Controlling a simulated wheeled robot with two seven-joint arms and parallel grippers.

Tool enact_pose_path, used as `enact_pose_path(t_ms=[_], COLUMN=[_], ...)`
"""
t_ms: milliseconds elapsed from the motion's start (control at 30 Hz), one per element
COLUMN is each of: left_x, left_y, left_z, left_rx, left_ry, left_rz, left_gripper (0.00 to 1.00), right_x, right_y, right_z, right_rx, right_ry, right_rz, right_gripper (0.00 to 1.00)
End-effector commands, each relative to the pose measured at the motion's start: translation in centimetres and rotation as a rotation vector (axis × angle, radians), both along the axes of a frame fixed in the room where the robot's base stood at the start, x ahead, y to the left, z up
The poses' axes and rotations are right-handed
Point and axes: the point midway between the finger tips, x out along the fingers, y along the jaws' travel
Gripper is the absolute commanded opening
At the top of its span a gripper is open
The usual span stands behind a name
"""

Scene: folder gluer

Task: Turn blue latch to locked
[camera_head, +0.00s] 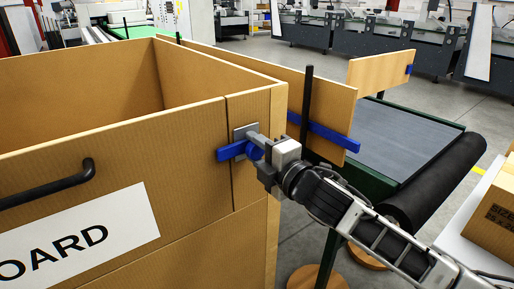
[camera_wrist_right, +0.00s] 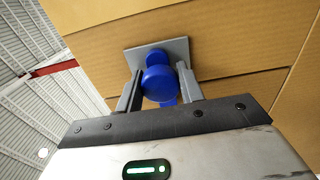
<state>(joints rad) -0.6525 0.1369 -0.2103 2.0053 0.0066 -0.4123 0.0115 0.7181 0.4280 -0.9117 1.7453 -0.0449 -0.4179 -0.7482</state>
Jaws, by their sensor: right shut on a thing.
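The blue latch (camera_head: 232,151) sits on a grey plate (camera_head: 243,132) on the front face of the brown cardboard-like box (camera_head: 110,140), near its right corner. In the head view its blue bar points left and slightly down from its round hub. My right gripper (camera_head: 264,151) is at the latch, shut on its blue knob. In the right wrist view the two grey fingers (camera_wrist_right: 158,92) stand on either side of the round blue knob (camera_wrist_right: 157,83), and the grey plate lies behind it. My left gripper is not in view.
A black handle (camera_head: 48,184) and a white label (camera_head: 80,238) are on the box front. Right of the box are a panel with a blue bar (camera_head: 325,132), a dark conveyor (camera_head: 405,140) with a black roller (camera_head: 435,185), and another carton (camera_head: 495,208).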

Motion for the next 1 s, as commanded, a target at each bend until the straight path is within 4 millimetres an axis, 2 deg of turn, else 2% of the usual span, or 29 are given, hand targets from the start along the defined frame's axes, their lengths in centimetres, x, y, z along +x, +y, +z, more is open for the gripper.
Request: enact_pose_path(t_ms=[300, 333, 400, 767, 867, 1000], left_x=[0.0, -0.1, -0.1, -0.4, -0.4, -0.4], left_y=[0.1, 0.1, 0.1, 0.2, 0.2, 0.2], left_z=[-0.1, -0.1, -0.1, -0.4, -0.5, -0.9], left_rx=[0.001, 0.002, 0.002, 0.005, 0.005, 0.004], left_ry=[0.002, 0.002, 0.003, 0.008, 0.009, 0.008], left_rz=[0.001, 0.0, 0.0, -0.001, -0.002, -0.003], left_gripper=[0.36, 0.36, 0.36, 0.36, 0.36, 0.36], right_x=[0.0, 0.0, 0.0, -0.3, -1.2, -3.5], right_y=[0.0, 0.0, 0.0, -0.3, -1.0, -2.7], right_z=[-0.1, -0.1, -0.1, -0.1, -0.2, -0.3], right_rx=[-0.009, -0.009, -0.009, -0.005, -0.005, -0.007], right_ry=[-0.004, -0.005, -0.005, -0.003, -0.004, -0.004], right_rz=[-0.001, -0.001, -0.001, -0.001, 0.0, -0.001], right_gripper=[0.0, 0.4, 0.59, 0.59, 0.59, 0.59])
